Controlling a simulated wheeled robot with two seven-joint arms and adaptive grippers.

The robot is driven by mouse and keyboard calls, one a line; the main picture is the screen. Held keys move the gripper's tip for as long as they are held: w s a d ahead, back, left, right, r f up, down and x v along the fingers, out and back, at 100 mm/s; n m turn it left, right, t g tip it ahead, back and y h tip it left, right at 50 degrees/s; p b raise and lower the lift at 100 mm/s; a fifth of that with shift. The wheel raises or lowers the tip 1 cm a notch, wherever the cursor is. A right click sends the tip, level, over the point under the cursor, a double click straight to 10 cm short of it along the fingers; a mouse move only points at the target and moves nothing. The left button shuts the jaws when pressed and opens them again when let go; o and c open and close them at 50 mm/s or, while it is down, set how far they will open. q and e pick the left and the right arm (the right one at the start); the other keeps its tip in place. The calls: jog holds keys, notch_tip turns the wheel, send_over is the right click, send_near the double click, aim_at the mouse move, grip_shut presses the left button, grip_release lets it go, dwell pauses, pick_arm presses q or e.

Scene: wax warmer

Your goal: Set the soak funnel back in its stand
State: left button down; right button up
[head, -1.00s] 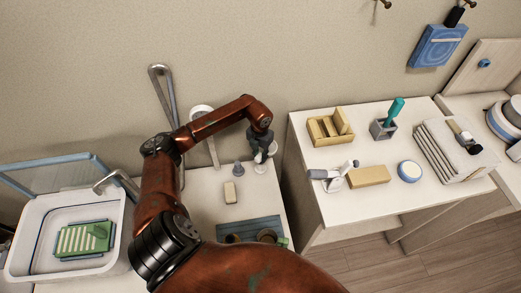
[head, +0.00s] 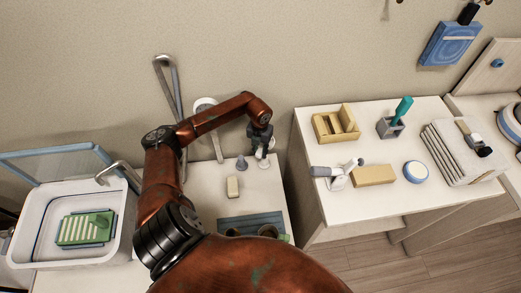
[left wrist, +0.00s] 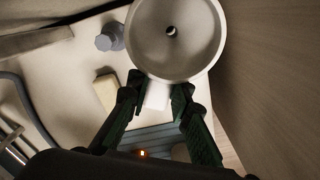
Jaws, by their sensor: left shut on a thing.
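The soak funnel is a pale round bowl with a small dark hole in its middle, seen from above in the left wrist view (left wrist: 178,52). My left gripper (left wrist: 158,97) is shut on a pale part at the funnel's near side. In the head view my left gripper (head: 262,146) hangs above the back right of the left counter and hides most of the funnel. A small pale round piece (head: 263,163) shows just below the gripper; I cannot tell whether it is the stand's base. The stand is not clearly seen. My right gripper is out of view.
A small grey stoppered item (head: 241,163) and a cream block (head: 232,187) stand left of the gripper. A blue-grey tray (head: 250,220) lies in front. A white basin (head: 25,245) is at left. A gap separates this counter from the right-hand table (head: 400,205).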

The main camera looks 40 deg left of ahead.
pick_arm(q)
notch_tip(320, 180, down, 4)
jog(key=shift+f+b, duration=0.2)
jog(key=shift+b, duration=0.85)
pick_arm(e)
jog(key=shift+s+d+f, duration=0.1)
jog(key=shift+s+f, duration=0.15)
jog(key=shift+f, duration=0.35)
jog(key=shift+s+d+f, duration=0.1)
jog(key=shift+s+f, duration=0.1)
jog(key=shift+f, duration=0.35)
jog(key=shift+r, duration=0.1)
pick_arm(q)
jog(key=shift+f+b, duration=0.9)
jog(key=shift+f, duration=0.9)
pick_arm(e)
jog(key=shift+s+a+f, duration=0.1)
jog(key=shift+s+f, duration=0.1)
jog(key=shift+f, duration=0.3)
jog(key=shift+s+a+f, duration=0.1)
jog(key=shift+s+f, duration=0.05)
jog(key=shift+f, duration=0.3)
pick_arm(q)
jog(key=c, duration=1.7)
grip_release()
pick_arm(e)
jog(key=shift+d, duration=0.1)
pick_arm(q)
jog(key=shift+o, duration=0.2)
jog(key=shift+o, duration=1.3)
